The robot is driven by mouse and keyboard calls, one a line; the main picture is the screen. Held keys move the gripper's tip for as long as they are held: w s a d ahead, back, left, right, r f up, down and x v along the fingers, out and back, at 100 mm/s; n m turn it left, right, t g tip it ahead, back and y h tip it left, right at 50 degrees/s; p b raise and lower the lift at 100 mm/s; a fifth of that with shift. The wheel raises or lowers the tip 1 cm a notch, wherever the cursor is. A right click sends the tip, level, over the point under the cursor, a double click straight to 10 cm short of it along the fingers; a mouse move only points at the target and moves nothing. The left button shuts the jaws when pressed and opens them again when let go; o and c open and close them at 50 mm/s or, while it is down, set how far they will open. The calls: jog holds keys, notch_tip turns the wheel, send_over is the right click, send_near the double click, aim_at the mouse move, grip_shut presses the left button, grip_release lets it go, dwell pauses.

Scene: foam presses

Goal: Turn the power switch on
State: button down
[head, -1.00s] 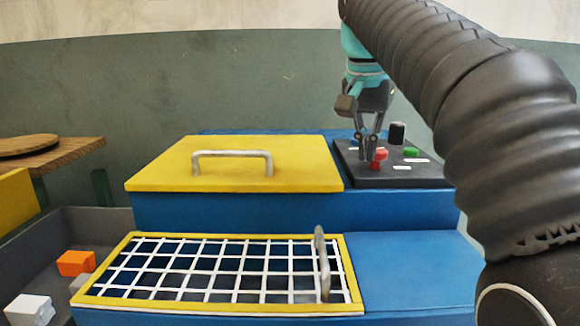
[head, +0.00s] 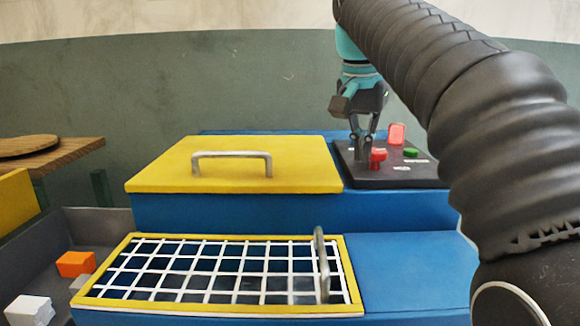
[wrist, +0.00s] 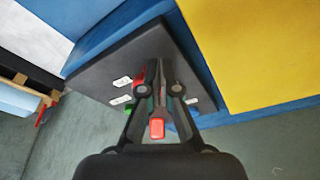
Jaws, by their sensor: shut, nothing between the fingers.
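The dark control panel (head: 420,173) sits at the right on the blue machine. A red knob-like switch (head: 378,158) stands on it; part of it shows beside a finger in the wrist view (wrist: 138,79). Behind it a block-shaped red light or rocker (head: 397,134) glows; it also shows between the fingers in the wrist view (wrist: 157,129). The labels are too small to read. My gripper (head: 362,157) is shut and empty, pointing down just left of the red switch. I cannot tell whether it touches the switch. In the wrist view the closed fingertips (wrist: 160,66) lie over the panel.
A green button (head: 410,152) is right of the red switch. A yellow lid (head: 300,178) with a metal handle lies left of the panel. A yellow-framed grid cover (head: 90,299) with an upright handle is in front. A grey bin (head: 75,225) holds loose blocks at the left.

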jog(key=shift+s+a+r, duration=0.1)
jog(key=shift+s+a, duration=0.05)
jog(key=v, duration=0.3)
jog(key=w+v, duration=0.1)
jog(key=v, duration=0.1)
jog(key=shift+d+r, duration=0.25)
jog(key=shift+r, duration=0.25)
